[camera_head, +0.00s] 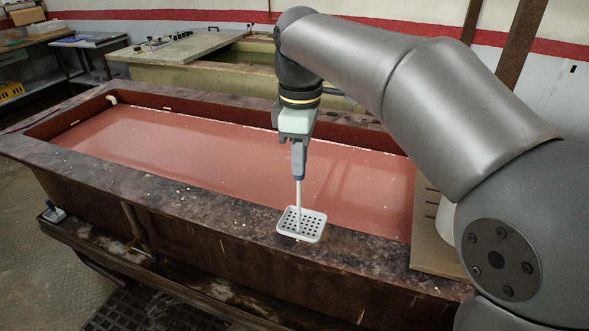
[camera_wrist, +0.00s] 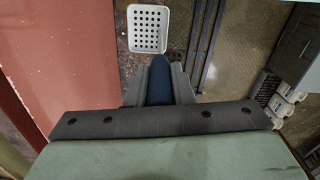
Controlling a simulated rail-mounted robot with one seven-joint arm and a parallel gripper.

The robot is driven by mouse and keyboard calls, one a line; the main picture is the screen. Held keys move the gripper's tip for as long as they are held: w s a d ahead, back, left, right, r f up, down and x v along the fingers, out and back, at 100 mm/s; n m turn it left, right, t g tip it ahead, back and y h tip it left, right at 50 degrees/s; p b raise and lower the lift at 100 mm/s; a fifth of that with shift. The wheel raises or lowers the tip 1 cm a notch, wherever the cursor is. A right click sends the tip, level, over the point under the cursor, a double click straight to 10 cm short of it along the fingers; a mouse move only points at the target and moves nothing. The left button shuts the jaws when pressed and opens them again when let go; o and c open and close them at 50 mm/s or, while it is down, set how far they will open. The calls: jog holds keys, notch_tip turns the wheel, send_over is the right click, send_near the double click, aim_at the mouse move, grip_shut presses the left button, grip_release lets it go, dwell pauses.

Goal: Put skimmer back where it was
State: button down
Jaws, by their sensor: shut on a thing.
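The skimmer has a white square head with holes (camera_head: 302,223), a thin white rod and a blue handle. My gripper (camera_head: 299,145) points down and is shut on the blue handle. The rod hangs upright below it, and the head is over the near rim of the long tank. I cannot tell whether the head touches the rim or hangs just above it. In the wrist view, the blue handle (camera_wrist: 160,82) is between my gripper's fingers (camera_wrist: 160,92), and the perforated head (camera_wrist: 148,28) shows beyond them.
The long dark tank (camera_head: 180,195) holds flat reddish liquid (camera_head: 200,150). A board (camera_head: 432,235) with a white object (camera_head: 446,215) lies across its right end, partly hidden by my arm. A greenish tank (camera_head: 190,73) stands behind. Pipes (camera_wrist: 205,45) and floor lie beyond the rim.

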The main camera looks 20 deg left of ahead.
notch_tip(320, 180, down, 7)
jog(key=w+a, duration=0.2)
jog(key=shift+r, duration=0.2)
jog(key=shift+w, duration=0.1)
jog(key=shift+f, duration=0.2)
jog(key=c, duration=1.3)
grip_release()
notch_tip(320, 180, up, 12)
jog(key=shift+r+p, duration=0.25)
jog(key=shift+p, duration=0.35)
